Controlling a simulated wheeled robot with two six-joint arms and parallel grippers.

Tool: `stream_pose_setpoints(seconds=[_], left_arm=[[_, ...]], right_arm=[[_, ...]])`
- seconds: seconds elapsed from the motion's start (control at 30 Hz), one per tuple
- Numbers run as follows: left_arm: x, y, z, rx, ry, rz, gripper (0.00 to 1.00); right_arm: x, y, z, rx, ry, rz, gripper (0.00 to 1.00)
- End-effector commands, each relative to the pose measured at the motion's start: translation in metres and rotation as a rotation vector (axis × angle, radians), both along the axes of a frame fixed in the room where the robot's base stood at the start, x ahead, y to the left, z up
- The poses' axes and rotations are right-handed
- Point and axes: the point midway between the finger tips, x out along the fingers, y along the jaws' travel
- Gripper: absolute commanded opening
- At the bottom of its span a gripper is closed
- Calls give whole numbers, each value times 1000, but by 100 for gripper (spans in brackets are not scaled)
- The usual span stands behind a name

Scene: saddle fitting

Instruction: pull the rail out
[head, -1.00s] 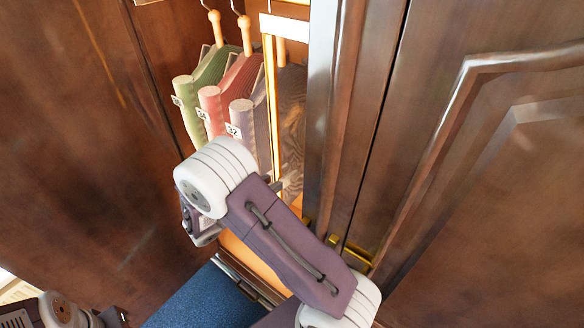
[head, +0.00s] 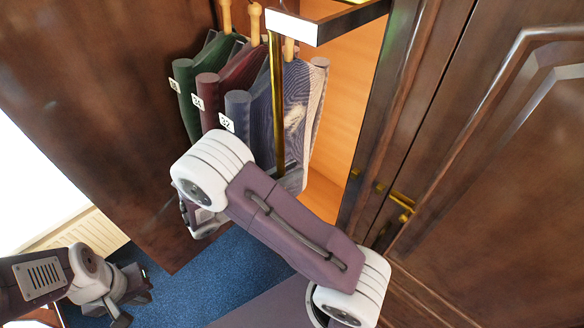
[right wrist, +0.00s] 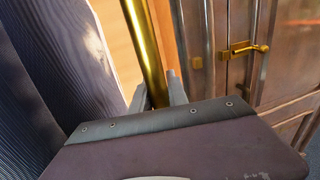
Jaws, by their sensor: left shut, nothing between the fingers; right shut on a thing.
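The rail (head: 345,25) is a dark bar with a white end plate at the top of the open wardrobe, standing out past the cabinet opening. A vertical brass rod (head: 277,100) hangs from its front end. Several garments in green, maroon, blue and patterned grey hang from it on wooden hangers. My right gripper (head: 288,182) is shut on the brass rod near its lower end, partly hidden behind my arm. The right wrist view shows its fingers (right wrist: 160,92) around the rod (right wrist: 145,50). My left gripper (head: 132,290) is shut and empty, low at left, apart from everything.
An open brown door (head: 90,110) stands at left. A closed panelled door (head: 500,200) with a brass latch (head: 402,203) is at right. The lit wardrobe interior (head: 340,120) shows behind the garments. Blue carpet (head: 215,275) lies clear below.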

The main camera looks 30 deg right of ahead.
Motion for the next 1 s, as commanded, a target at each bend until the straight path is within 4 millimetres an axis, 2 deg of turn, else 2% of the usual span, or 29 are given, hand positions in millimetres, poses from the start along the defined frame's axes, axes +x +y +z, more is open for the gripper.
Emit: stream_pose_setpoints(seconds=[0.3, 0.33, 0.4, 0.73, 1.0], left_arm=[[0, 0, 0, 0, 0, 0, 0], [0, 0, 0, 0, 0, 0, 0], [0, 0, 0, 0, 0, 0, 0], [0, 0, -2, 0, 0, 0, 0], [0, 0, -21, 0, 0, 0, 0]], right_arm=[[0, 0, 1, -1, -1, -1, 0], [0, 0, 1, -1, -1, -1, 28], [0, 0, 1, -1, -1, 0, 41], [0, 4, 0, -1, -2, 1, 41], [-4, 60, -4, 1, -4, 5, 41]])
